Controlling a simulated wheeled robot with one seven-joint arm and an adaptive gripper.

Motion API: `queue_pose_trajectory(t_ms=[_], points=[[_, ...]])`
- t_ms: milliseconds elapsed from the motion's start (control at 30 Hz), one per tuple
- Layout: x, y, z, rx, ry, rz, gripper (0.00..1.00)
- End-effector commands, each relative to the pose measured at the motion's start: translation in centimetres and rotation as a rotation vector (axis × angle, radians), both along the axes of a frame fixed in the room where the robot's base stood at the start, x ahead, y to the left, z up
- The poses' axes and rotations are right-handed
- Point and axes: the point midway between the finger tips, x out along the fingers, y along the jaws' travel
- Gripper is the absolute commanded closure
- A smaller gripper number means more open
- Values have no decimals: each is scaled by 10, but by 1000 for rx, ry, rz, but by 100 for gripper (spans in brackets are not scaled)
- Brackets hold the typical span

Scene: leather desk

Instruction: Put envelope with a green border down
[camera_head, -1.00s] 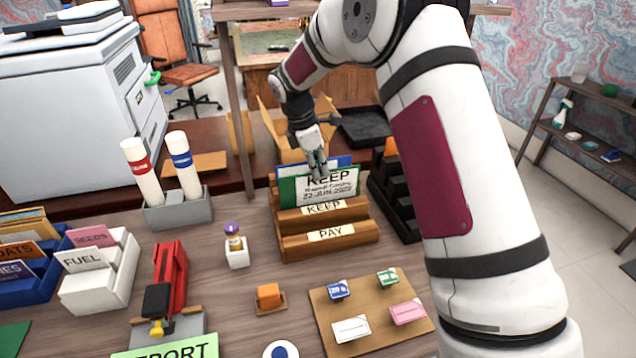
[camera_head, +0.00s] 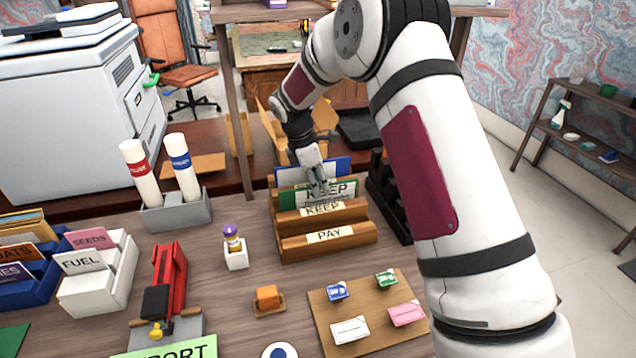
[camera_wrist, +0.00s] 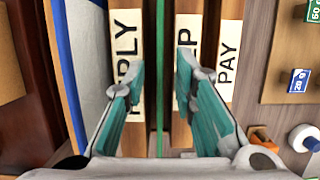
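The envelope with a green border (camera_head: 338,191) stands upright in the wooden letter rack (camera_head: 345,238), in the slot behind the KEEP label. Its lower part is hidden in the rack. In the wrist view it shows edge-on as a thin green strip (camera_wrist: 160,45) between the REPLY and KEEP labels. My gripper (camera_head: 319,183) is just over the rack, around the envelope's upper part. In the wrist view the fingers of my gripper (camera_wrist: 160,70) are spread, with a gap on each side of the envelope.
A blue-edged envelope (camera_head: 338,166) stands behind it in the rack. A black holder (camera_head: 388,200) is close on the right. A small bottle in a white stand (camera_head: 234,252) is at the left. A board with several small cards (camera_head: 370,308) lies in front.

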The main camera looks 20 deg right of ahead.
Motion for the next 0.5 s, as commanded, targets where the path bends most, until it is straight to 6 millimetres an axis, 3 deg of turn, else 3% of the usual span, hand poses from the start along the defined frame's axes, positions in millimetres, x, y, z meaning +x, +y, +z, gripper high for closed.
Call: queue_pose_trajectory(t_ms=[267,500], points=[[1,2,12,1,-3,1,75],[1,14,55,0,-5,0,75]])
